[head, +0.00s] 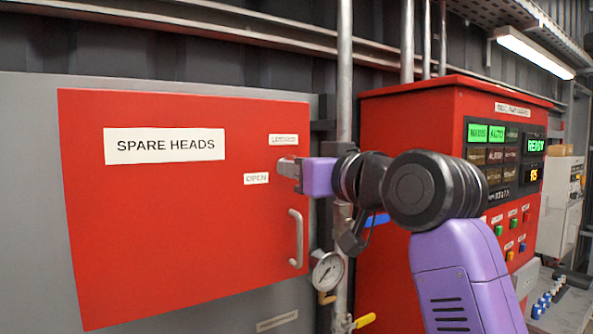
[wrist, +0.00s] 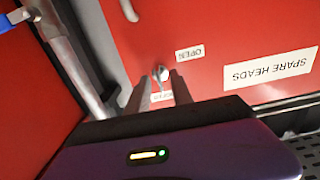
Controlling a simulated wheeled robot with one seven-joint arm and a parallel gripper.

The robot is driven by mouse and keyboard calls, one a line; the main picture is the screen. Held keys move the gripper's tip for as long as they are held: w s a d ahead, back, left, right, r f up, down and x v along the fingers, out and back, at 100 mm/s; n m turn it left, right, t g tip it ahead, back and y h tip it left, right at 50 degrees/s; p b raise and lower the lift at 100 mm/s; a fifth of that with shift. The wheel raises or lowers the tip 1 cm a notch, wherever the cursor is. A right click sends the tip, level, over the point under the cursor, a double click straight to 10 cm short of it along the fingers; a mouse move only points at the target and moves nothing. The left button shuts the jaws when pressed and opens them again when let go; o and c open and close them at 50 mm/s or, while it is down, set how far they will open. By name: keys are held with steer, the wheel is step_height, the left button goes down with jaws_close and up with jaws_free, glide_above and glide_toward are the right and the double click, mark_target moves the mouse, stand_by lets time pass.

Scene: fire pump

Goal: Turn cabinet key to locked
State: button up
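The red cabinet door (head: 150,235) labelled "SPARE HEADS" is closed in the head view. A small metal key (wrist: 161,76) shows on the red door in the wrist view, close to the "OPEN" label (wrist: 189,53). Another label (wrist: 162,97), partly hidden, lies on the key's other side. My gripper (head: 287,168) is at the door's right side, between the two labels. In the wrist view my fingers (wrist: 157,82) are apart, one on each side of the key, with a gap visible on the left. The key is hidden by my gripper in the head view.
The door's metal handle (head: 297,238) is below my gripper. A pressure gauge (head: 327,272) and a vertical pipe (head: 344,75) stand just right of the door. A red control panel (head: 400,110) with lit displays is behind my arm.

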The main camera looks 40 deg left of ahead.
steer(key=b+v, duration=0.2)
steer(key=v, duration=0.5)
stand_by(0.4)
